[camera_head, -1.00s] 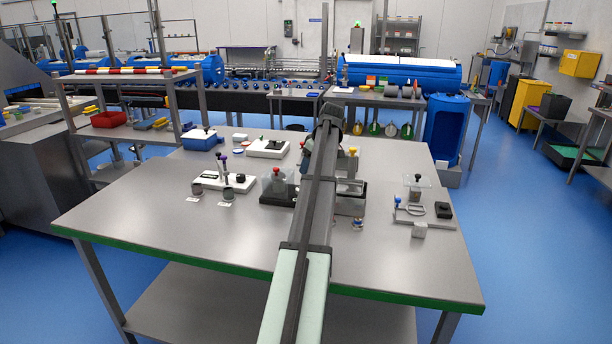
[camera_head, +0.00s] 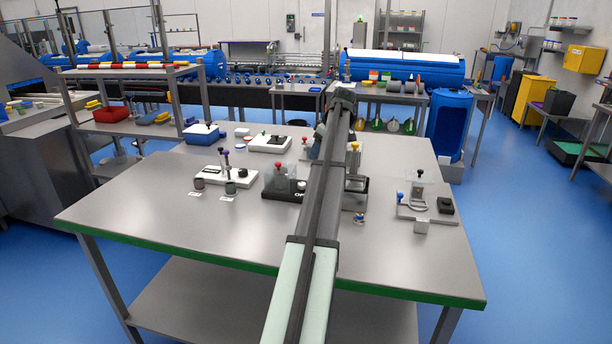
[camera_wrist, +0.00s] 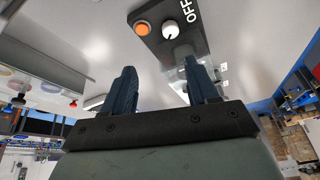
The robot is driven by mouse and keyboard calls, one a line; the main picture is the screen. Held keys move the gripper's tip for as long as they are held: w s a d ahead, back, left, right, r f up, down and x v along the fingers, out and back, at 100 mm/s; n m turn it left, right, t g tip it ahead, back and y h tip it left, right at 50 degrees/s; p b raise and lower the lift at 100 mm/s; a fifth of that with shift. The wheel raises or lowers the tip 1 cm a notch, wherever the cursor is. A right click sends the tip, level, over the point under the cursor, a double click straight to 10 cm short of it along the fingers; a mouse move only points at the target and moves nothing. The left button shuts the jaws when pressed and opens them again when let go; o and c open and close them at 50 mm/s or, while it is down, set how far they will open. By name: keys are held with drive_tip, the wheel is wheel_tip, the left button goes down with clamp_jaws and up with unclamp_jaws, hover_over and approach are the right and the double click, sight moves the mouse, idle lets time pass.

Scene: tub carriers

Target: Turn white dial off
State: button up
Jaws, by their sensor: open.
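The white dial (camera_wrist: 170,29) sits on a dark panel (camera_wrist: 196,45) beside a round orange button (camera_wrist: 142,28) in the wrist view. White "OFF" lettering is printed on the panel, at the top and on the right. My gripper (camera_wrist: 163,82) has two dark blue fingers spread apart with nothing between them. The dial appears beyond the fingertips, apart from them. In the head view, part of a black base with white lettering (camera_head: 293,194) shows left of my arm. The dial and my fingers are not visible there, and my arm covers part of that area.
A clear box with a red knob (camera_head: 279,179) stands close left of my arm. A fixture with a blue knob (camera_head: 401,196) is at the table's right. A white device with levers (camera_head: 224,175) is to the left. The table's front is clear.

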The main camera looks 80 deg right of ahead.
sight(302, 183)
drive_tip(key=w+f+n, duration=0.1)
drive_tip(key=w+f, duration=0.1)
drive_tip(key=f, duration=0.2)
drive_tip(key=w+f+n, duration=0.1)
drive_tip(key=f, duration=0.3)
drive_tip(key=w+a+f+n+y, duration=0.1)
drive_tip(key=w+f, duration=0.1)
drive_tip(key=f, duration=0.2)
drive_tip(key=shift+w+f+n, duration=0.3)
drive_tip(key=shift+c, duration=0.4)
drive_tip(key=c, duration=1)
